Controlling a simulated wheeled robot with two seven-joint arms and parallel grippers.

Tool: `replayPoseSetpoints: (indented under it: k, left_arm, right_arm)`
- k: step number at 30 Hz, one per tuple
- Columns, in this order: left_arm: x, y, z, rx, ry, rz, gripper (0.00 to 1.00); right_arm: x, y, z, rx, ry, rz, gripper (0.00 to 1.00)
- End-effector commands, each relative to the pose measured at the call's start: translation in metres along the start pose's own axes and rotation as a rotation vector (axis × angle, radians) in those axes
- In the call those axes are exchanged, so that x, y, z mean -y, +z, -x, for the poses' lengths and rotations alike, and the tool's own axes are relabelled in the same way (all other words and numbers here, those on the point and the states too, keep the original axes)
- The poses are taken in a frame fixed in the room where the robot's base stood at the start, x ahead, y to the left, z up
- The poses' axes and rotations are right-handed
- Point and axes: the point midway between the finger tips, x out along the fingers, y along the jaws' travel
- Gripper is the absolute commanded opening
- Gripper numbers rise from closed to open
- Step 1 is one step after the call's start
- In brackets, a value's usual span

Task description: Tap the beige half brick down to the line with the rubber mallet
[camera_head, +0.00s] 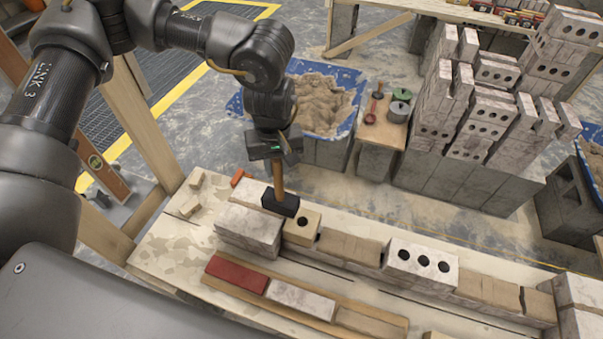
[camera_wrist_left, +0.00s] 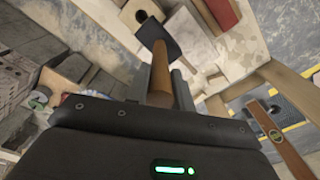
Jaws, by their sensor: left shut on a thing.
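The rubber mallet has a black head (camera_head: 280,203) and a wooden handle (camera_head: 278,176). My left gripper (camera_head: 276,153) is shut on the handle, with the head hanging below it. The beige half brick (camera_head: 302,229) has one hole in its top and stands in the row on the bench, between a whitish block on its left and a mortar bed on its right. The mallet head is at its upper left edge; I cannot tell whether they touch. In the left wrist view the mallet head (camera_wrist_left: 157,36) is beside the half brick (camera_wrist_left: 137,14). My right gripper is not in view.
A whitish block (camera_head: 249,231) and a three-hole brick (camera_head: 421,266) stand in the same row. A red brick (camera_head: 237,273) and a pale one lie on a board in front. A mortar tub (camera_head: 320,100) and tall brick stacks (camera_head: 490,95) stand behind the bench.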

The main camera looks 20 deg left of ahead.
Motion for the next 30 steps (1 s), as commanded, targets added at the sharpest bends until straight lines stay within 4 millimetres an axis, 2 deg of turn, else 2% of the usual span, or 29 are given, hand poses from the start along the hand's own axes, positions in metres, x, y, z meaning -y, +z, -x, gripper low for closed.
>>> replayPoseSetpoints:
  k: [3, 9, 23, 26, 30]
  left_arm:
    - [-0.026, 0.009, -0.011, 0.008, 0.003, 0.005, 0.0]
    - [-0.05, 0.02, -0.021, 0.021, 0.002, 0.021, 0.0]
    - [-0.054, 0.022, -0.028, 0.024, 0.002, 0.026, 0.0]
    - [-0.054, 0.022, -0.043, 0.024, 0.002, 0.026, 0.0]
    - [-0.054, 0.023, -0.075, 0.025, 0.002, 0.026, 0.0]
  right_arm:
    - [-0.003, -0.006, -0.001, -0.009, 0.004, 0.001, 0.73]
    - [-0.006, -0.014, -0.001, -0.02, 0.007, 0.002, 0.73]
    - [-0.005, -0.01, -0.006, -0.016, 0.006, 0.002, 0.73]
    - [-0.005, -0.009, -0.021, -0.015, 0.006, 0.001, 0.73]
    - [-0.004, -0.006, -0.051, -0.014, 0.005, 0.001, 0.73]
